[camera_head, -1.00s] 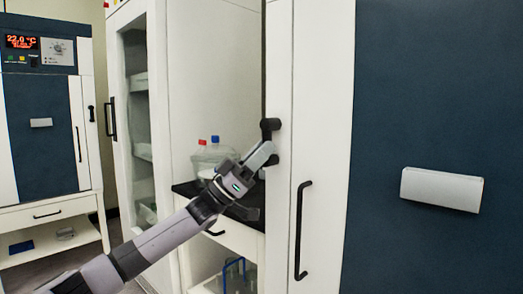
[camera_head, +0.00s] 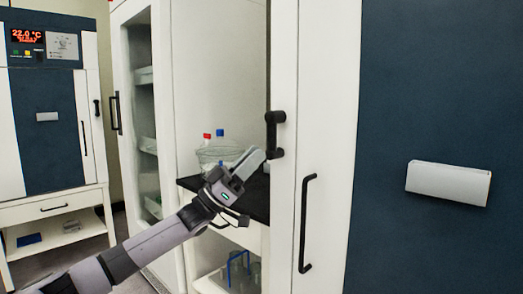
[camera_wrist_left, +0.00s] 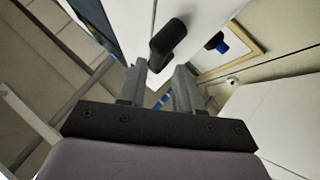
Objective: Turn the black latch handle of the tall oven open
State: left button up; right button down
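The tall oven (camera_head: 320,110) stands at the right in the head view, with a white frame and a dark blue door panel. Its black latch handle (camera_head: 274,133) sits on the left edge of the white front and looks roughly upright. My left gripper (camera_head: 254,162) is just left of and below the latch handle, apart from it. In the left wrist view the latch handle (camera_wrist_left: 168,40) is beyond the fingertips. My left gripper's fingers (camera_wrist_left: 162,76) are spread there with nothing between them. My right gripper is not in view.
Behind my left gripper, a black counter (camera_head: 192,184) holds bottles (camera_head: 217,150). A glass-door cabinet (camera_head: 183,60) stands to the left.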

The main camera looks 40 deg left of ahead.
pick_arm(q)
jog(key=shift+v, duration=1.25)
